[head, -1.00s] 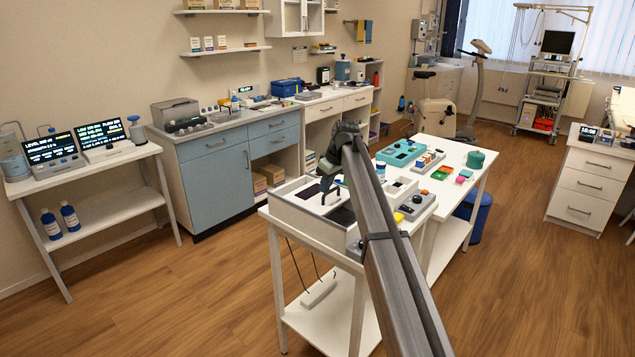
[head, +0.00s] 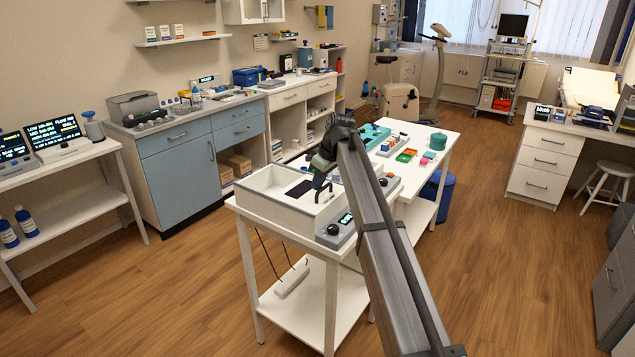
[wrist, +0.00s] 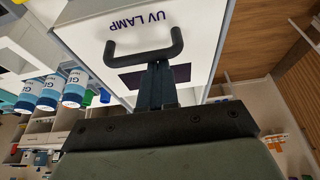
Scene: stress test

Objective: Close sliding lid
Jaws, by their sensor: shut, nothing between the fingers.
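A white open-topped box (head: 275,212) stands on the near end of the white table in the head view. A dark rectangle (head: 300,189) shows inside it. A dark bar handle (head: 322,188) stands at the box's right part. In the wrist view, the black U-shaped handle (wrist: 120,54) crosses a white panel (wrist: 205,35) lettered "UV LAMP", upside down. My gripper (wrist: 156,70) is shut and empty, its fingertips at the handle's bar; whether they touch is unclear. My arm hides part of the box's right side in the head view.
A grey control unit (head: 338,230) with a black knob sits against the box's near right side. Bottles (wrist: 75,88) show at left in the wrist view.

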